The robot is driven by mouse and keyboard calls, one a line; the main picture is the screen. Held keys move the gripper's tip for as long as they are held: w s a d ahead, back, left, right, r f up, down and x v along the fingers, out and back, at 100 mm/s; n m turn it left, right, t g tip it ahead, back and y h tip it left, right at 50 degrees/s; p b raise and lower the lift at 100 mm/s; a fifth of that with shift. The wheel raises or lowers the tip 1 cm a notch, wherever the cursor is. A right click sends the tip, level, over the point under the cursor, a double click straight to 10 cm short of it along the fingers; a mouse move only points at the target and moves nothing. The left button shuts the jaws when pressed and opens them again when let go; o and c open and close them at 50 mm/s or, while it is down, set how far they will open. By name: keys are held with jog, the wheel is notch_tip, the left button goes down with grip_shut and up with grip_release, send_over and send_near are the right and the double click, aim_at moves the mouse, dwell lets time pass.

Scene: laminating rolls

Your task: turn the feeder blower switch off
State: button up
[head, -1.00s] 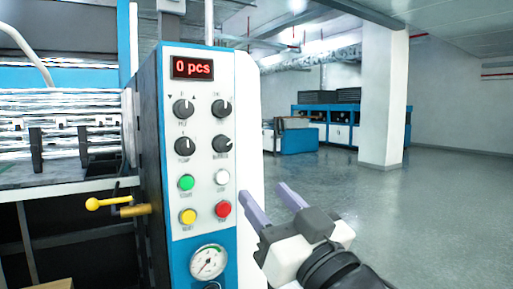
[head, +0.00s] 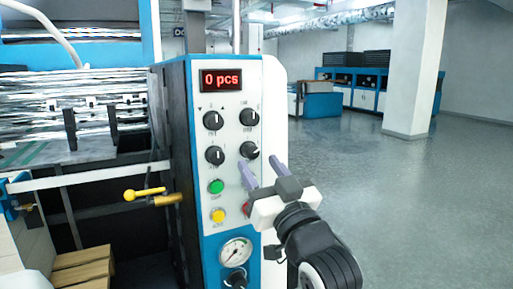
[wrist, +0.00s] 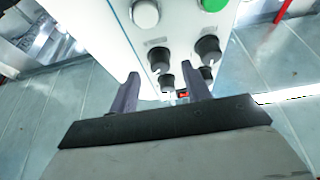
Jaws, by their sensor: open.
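The control panel (head: 230,175) stands upright in the head view, with two rows of black rotary knobs below a red display (head: 221,80). The labels are too small to read, so I cannot tell for sure which is the feeder blower switch. The lower right knob (head: 249,150) is just above my fingertips; its pointer is slanted. My gripper (head: 263,168) is open and empty in front of the panel's right side. In the wrist view, that knob (wrist: 158,58) shows between my open fingers (wrist: 160,72), apparently untouched. My gripper hides the white button and part of the red button (head: 247,209) in the head view.
The other knobs are upper right (head: 249,117), upper left (head: 213,120) and lower left (head: 214,155). A green button (head: 215,186), a yellow button (head: 217,216) and a gauge (head: 235,252) sit lower. A yellow handle (head: 145,194) sticks out left. The floor to the right is clear.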

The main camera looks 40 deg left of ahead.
aim_at(251, 151)
jog(key=shift+p+x, duration=0.3)
jog(key=shift+x, duration=1.1)
jog(key=shift+c, duration=0.5)
jog(key=c, duration=0.9)
